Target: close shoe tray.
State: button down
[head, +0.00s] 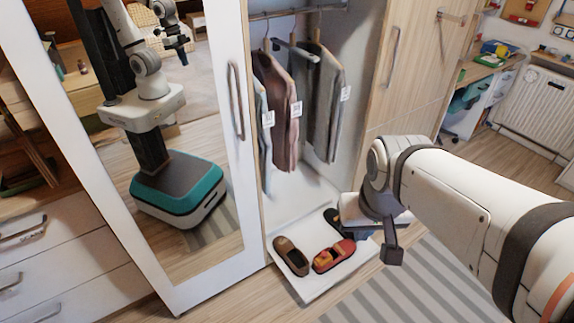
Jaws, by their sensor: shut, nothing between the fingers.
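The shoe tray (312,290) is a flat white pull-out at the bottom of the open wardrobe, and it sticks out past the wardrobe front over the floor. A brown shoe (291,256) and a red and orange shoe (334,256) lie on it. A dark shoe (331,217) lies farther back, partly covered by my arm. My gripper (392,256) is dark, points down and is shut and empty. It is at the tray's right side; I cannot tell whether it touches the tray. My arm's wrist hides the tray's right rear part.
Clothes (297,105) hang above the tray. A mirrored door (175,140) stands to the left, reflecting my body. A closed wooden door (417,65) is to the right. A striped rug (430,290) lies right of the tray. A desk (487,70) and radiator (541,105) stand at back right.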

aim_at(310, 231)
jog(key=z, duration=0.15)
jog(key=i, duration=0.9)
jog(key=u, duration=0.05)
